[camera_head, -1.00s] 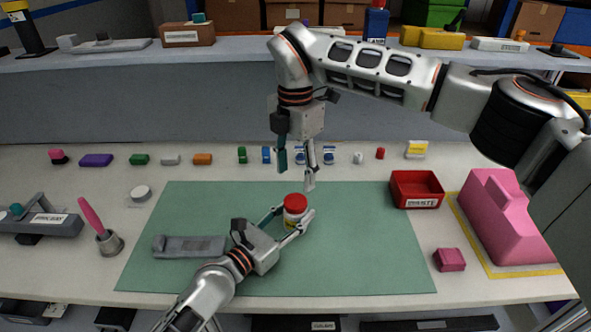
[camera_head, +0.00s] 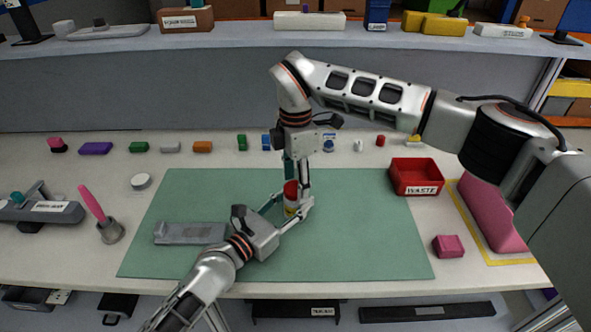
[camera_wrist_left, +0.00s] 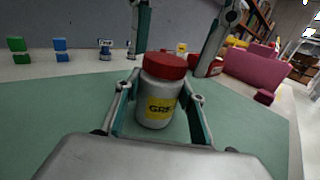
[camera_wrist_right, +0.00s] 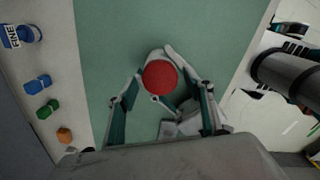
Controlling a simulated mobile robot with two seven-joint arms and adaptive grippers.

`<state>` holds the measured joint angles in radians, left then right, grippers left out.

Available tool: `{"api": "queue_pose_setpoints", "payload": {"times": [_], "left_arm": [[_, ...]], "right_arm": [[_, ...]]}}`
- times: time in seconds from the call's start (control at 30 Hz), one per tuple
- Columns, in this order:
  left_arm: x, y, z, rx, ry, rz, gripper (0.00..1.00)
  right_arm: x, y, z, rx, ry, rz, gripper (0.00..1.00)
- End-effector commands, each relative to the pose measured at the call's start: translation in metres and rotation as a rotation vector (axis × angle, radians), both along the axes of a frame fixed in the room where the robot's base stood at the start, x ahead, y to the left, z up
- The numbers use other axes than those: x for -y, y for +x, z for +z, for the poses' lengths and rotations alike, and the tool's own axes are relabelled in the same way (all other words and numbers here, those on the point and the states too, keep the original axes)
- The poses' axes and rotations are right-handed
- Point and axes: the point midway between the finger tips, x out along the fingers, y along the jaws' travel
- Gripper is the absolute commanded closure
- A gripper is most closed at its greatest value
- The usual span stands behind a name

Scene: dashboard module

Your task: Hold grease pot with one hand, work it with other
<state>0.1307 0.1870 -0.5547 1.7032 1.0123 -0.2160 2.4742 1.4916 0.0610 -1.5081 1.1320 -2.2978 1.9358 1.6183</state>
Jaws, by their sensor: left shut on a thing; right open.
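The grease pot (camera_head: 290,198) stands upright on the green mat (camera_head: 370,240). It is a white jar with a red lid and a yellow label, clear in the left wrist view (camera_wrist_left: 157,100). My left gripper (camera_head: 291,208) is shut around the pot's body, one finger on each side. My right gripper (camera_head: 297,182) points straight down from above, its open fingers on either side of the red lid. In the right wrist view the lid (camera_wrist_right: 160,77) lies between the fingers, apart from them. In the head view the fingers partly hide the pot.
A grey bracket-like part (camera_head: 190,233) lies on the mat at left. A red waste bin (camera_head: 416,178), a pink block (camera_head: 448,246) and a larger pink housing (camera_head: 490,215) are at right. Several small coloured parts line the back.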

Motion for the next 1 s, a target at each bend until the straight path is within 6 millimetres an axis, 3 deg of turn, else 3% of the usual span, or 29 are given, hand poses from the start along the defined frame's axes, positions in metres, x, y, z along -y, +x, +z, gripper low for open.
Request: {"api": "queue_pose_setpoints", "payload": {"times": [0.37,0.53,0.73,0.87,1.0], "left_arm": [[0.0,0.0,-0.0006,-0.001,0.001,0.0,1.0],[-0.0001,-0.0001,-0.0006,-0.001,0.001,0.0,1.0],[0.0,0.0,-0.0006,-0.001,0.001,0.0,1.0],[0.0,0.0,-0.0006,-0.001,0.001,0.0,1.0],[0.0001,-0.0001,-0.0005,-0.001,0.001,0.0,1.0]], "right_arm": [[-0.0003,-0.0001,-0.0069,0.0,0.0,0.0,0.48],[-0.0003,-0.0001,-0.0068,0.0,0.0,0.001,0.87],[-0.0002,0.0,-0.0065,0.001,-0.001,0.026,0.88],[0.0001,0.0004,-0.0062,0.002,-0.002,0.181,0.88],[0.0,0.0005,-0.006,0.002,-0.002,0.455,0.88]]}}
